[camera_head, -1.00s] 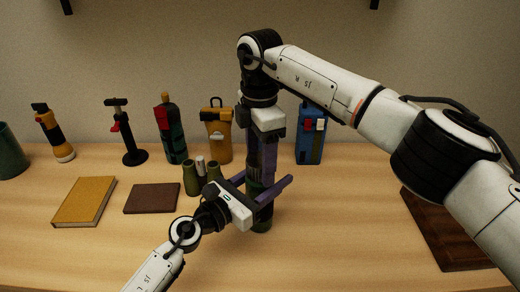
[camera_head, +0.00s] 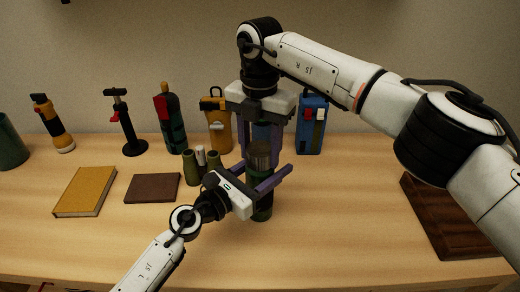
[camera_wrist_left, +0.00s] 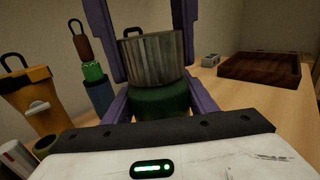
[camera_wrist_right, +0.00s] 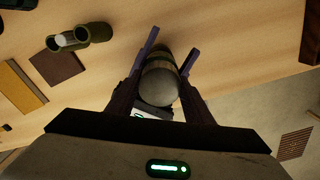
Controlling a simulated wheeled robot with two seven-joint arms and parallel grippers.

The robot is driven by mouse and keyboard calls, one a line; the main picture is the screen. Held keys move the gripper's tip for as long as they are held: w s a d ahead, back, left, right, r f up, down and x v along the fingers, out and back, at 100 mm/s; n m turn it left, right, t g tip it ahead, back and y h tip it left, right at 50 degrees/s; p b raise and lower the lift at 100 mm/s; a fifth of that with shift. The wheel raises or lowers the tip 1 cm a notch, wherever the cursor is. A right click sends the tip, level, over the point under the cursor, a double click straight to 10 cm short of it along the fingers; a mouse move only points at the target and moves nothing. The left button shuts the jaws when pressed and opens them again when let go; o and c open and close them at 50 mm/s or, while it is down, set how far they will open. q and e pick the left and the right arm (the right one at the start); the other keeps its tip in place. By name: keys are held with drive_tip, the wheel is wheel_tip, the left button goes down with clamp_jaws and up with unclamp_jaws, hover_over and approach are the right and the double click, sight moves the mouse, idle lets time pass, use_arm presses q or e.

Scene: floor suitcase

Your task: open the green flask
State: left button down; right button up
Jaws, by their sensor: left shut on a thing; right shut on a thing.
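The green flask (camera_head: 261,208) stands upright on the table in the middle of the head view. Its dark green body also shows in the left wrist view (camera_wrist_left: 160,103). My left gripper (camera_head: 264,173) comes from the front left and is shut around the flask's body. The metallic grey-brown cap (camera_wrist_left: 152,60) is above the body; I cannot tell whether a gap parts them. My right gripper (camera_head: 262,142) points straight down, its purple fingers shut on the cap's two sides. In the right wrist view the cap's round top (camera_wrist_right: 160,86) is between the fingers.
Binoculars (camera_head: 190,168), a brown book (camera_head: 152,188) and a yellow book (camera_head: 85,192) lie to the left. Several bottles and tools stand along the back, including a yellow flask (camera_head: 220,130) and a blue one (camera_head: 311,125). A dark wooden tray (camera_head: 440,225) is at the right.

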drive_tip(key=n, duration=1.3)
drive_tip(key=shift+n, duration=0.3)
drive_tip(key=n, duration=0.6)
drive_tip(key=shift+n, duration=0.3)
drive_tip(key=n, duration=0.7)
drive_tip(key=shift+r+n, duration=0.1)
drive_tip(key=shift+n, duration=0.3)
drive_tip(key=shift+r, duration=0.15)
drive_tip(key=shift+r, duration=0.95)
